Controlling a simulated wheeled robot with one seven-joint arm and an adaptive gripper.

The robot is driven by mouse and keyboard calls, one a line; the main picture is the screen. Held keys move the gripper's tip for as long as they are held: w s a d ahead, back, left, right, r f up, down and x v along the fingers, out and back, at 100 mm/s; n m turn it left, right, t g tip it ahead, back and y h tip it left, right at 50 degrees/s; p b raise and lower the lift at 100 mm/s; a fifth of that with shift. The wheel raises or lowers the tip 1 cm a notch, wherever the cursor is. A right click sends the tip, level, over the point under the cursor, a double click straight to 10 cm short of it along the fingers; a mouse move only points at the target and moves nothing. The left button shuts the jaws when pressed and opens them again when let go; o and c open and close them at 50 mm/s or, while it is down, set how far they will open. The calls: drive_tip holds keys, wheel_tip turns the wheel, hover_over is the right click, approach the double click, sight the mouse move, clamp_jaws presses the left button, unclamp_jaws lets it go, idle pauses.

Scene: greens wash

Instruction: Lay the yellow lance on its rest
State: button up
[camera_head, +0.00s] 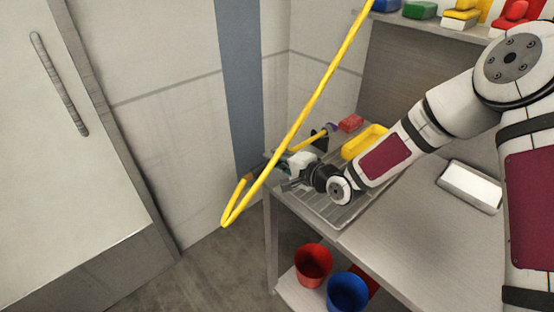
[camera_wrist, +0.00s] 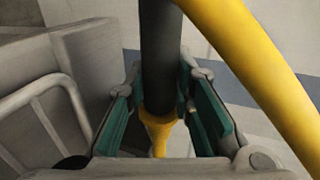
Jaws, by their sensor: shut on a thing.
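The yellow lance (camera_head: 308,141) shows past my gripper, slanting up to the right to a purple tip near the back of the draining area. Its yellow hose (camera_head: 300,115) loops low at the left and rises to the top edge; it also crosses the right of the wrist view (camera_wrist: 255,70). My gripper (camera_head: 291,170) is over the counter's left end. In the wrist view its green pads stand either side of the lance's dark grip (camera_wrist: 160,60), with yellow (camera_wrist: 157,132) beyond it. A dark piece (camera_head: 320,140) beside the lance may be the rest; I cannot tell.
A ribbed drainer (camera_head: 340,215) lies under my arm, with a yellow tub (camera_head: 362,143) and red block (camera_head: 351,123) behind. Red (camera_head: 313,264) and blue (camera_head: 347,291) buckets stand below. Grey bent rails (camera_wrist: 45,100) stand left in the wrist view.

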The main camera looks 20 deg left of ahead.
drive_tip(key=o, duration=0.8)
drive_tip(key=v, duration=1.2)
